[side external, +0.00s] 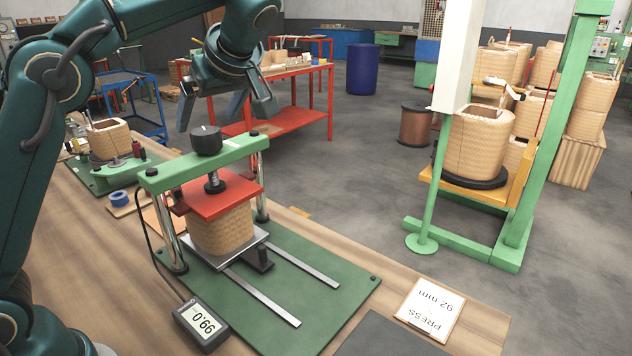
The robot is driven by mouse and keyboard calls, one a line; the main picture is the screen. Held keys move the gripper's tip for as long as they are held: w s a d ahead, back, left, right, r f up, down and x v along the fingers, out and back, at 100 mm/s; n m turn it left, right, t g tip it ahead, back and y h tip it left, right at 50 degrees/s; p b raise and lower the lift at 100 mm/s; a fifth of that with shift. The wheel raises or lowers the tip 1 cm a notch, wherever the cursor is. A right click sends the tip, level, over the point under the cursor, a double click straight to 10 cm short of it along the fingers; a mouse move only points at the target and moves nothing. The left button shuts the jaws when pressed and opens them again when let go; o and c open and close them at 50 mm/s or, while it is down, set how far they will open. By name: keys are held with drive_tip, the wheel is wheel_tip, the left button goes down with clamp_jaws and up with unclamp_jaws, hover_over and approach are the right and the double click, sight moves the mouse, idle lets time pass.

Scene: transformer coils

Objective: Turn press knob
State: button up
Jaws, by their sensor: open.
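The black press knob (206,140) sits on top of the press's green crossbar (215,163). Below it a threaded screw runs down to a red plate (218,196), which rests on a woven tan coil (222,230). My gripper (225,118) is above and around the upper side of the knob, pointing down with its fingers spread. It appears empty, and I cannot tell whether a finger touches the knob. A gauge (201,325) at the front of the press reads 99.0, shown upside down.
The press stands on a green base (300,270) with two metal rails. A card (430,308) reading "PRESS 92 mm" lies at right. At left are another coil (108,138) on a green fixture and a blue tape roll (118,198). A green frame (520,200) stands behind.

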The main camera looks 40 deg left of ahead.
sight(205, 131)
drive_tip(key=shift+w+d+f, duration=0.1)
drive_tip(key=shift+f, duration=0.25)
drive_tip(key=shift+x, duration=2.4)
drive_tip(key=shift+c, duration=0.3)
drive_tip(key=c, duration=1.3)
drive_tip(key=shift+m+t, duration=0.3)
drive_tip(key=shift+m, duration=0.2)
